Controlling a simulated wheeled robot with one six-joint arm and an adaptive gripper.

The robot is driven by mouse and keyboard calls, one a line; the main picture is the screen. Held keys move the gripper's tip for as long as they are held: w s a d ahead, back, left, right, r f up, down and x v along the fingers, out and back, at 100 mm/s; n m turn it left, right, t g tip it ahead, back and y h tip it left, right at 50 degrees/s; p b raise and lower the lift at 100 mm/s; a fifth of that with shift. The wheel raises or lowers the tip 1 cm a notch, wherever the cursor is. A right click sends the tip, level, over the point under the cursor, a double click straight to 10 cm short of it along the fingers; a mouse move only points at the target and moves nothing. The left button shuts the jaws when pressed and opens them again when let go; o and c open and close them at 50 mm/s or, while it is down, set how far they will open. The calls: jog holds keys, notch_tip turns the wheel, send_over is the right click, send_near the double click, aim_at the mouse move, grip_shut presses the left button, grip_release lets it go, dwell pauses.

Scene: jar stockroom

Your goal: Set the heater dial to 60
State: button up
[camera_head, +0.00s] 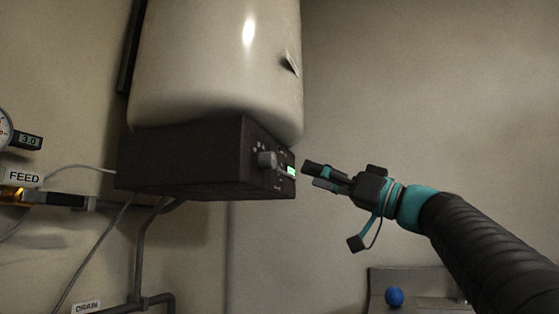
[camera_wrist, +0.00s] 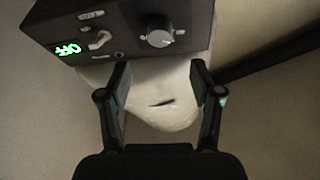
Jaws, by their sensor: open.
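The heater is a large cream tank (camera_head: 215,65) with a dark control box (camera_head: 180,160) under it. A grey round dial (camera_head: 267,159) sticks out of the box's front face, beside a small lit green display (camera_head: 291,170). In the wrist view, the picture is upside down; the dial (camera_wrist: 160,32) is at the top and the display (camera_wrist: 68,48) at left appears to read OFF. A small lever or switch (camera_wrist: 100,40) sits between them. My gripper (camera_head: 312,175) is open and empty, to the right of the box, apart from the dial. The dial's setting is too small to read.
A gauge with a 3.0 readout (camera_head: 30,141) and a FEED label (camera_head: 22,177) are on the wall at left. Pipes (camera_head: 140,250) run below the box, near a DRAIN label (camera_head: 86,307). A blue ball-like thing (camera_head: 394,297) is at lower right. The wall at right is clear.

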aim_at(274, 161)
jog(key=p+x, duration=0.2)
jog(key=x, duration=0.7)
jog(key=shift+w+a+r, duration=0.1)
jog(key=shift+w, duration=0.05)
jog(key=c, duration=1.1)
jog(key=shift+c, duration=0.2)
